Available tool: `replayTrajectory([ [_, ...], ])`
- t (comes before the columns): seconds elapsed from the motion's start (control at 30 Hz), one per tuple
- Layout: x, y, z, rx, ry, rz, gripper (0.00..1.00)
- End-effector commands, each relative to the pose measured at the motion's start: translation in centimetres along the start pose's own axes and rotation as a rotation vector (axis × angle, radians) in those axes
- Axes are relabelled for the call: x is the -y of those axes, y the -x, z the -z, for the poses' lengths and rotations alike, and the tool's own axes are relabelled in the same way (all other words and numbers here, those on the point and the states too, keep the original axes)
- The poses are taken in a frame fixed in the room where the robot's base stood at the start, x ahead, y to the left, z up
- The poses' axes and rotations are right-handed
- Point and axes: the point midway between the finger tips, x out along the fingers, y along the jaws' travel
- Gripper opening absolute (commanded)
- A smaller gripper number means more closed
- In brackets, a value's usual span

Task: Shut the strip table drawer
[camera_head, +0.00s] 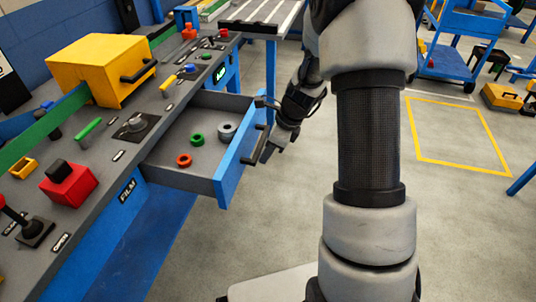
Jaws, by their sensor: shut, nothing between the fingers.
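The drawer (200,178) stands pulled out from under the grey panel table (108,155). Its front is blue with a dark bar handle (254,148) on the outside. My gripper (270,150) is shut and empty, pointing down just outside the drawer front, close to the right of the handle. I cannot tell whether it touches the handle.
A yellow box (102,68), a green strip (45,128) and a red button block (69,185) are on the panel. A blue cart (455,50) stands at the back right.

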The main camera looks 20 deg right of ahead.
Motion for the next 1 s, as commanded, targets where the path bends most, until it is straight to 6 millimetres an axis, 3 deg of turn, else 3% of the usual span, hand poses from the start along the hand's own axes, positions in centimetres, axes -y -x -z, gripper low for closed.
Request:
replayTrajectory([
  [0.17,0.0,0.0,-0.3,0.0,0.001,-0.001,0.0],
  [0.37,-0.1,-0.6,-2.4,0.0,0.002,-0.002,0.0],
  [1.0,-0.2,-6.5,-17.2,-0.001,0.006,-0.002,0.0],
])
